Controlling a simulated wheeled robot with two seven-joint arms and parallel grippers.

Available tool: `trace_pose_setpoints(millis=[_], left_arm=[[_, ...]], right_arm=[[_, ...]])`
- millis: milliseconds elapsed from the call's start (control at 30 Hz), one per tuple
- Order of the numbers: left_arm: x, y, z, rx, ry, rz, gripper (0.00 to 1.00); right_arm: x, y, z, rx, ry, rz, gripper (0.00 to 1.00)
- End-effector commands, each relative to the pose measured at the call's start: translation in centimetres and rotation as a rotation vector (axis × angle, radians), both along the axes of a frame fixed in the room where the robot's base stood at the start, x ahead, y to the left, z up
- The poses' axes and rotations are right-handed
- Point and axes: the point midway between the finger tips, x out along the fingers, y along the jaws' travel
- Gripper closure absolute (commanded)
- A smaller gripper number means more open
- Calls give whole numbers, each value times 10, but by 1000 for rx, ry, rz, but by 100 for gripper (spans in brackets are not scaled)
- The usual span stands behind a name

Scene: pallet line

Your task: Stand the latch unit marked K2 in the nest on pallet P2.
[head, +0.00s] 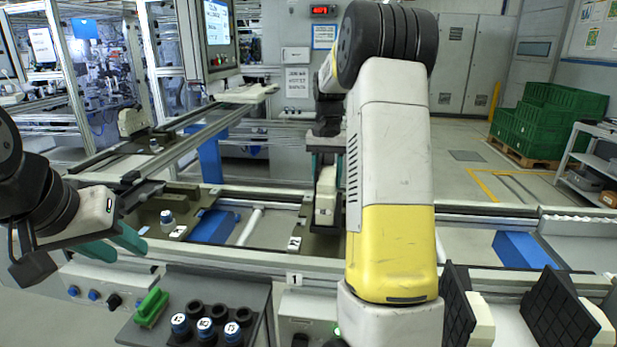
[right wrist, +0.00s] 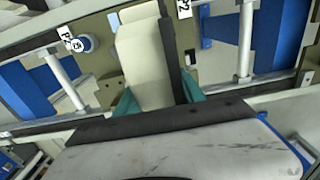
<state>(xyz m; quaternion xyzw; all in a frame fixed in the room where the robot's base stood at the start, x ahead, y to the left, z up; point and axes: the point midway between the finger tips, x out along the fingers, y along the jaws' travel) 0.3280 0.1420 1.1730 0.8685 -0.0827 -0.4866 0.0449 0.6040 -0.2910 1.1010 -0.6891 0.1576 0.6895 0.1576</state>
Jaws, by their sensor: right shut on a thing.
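My right gripper (right wrist: 162,104) is shut on a cream latch unit (right wrist: 143,58) with a dark strip along one side; teal fingers show on both sides of it. In the head view the latch unit (head: 325,192) is upright over the middle pallet (head: 318,240), partly behind my right arm. I cannot read K2 on it, nor tell whether its lower end touches the pallet. A label on this pallet (right wrist: 207,68) appears to read P2. The nest is hidden. My left gripper (head: 117,246) is open and empty, left of the pallets.
Another cream unit (head: 131,121) stands farther back. The front console (head: 257,297) holds several blue-capped pieces (head: 205,326) and a green part (head: 151,307). Dark ribbed plates (head: 556,312) stand at front right.

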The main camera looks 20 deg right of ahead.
Motion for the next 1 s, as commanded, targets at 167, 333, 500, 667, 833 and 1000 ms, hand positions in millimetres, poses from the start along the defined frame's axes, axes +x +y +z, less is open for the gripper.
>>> trace_pose_setpoints(millis=[167,333,500,667,833,1000], left_arm=[[0,0,0,0,0,0,65],[0,0,0,0,0,0,65],[0,0,0,0,0,0,65],[0,0,0,0,0,0,65],[0,0,0,0,0,0,65],[0,0,0,0,0,0,65]], right_arm=[[0,0,-1,0,0,0,32],[0,0,-1,0,0,0,32],[0,0,3,-1,-2,0,32],[1,0,25,-1,-5,0,32],[1,0,63,-1,-5,0,32],[1,0,96,0,-3,0,32]])
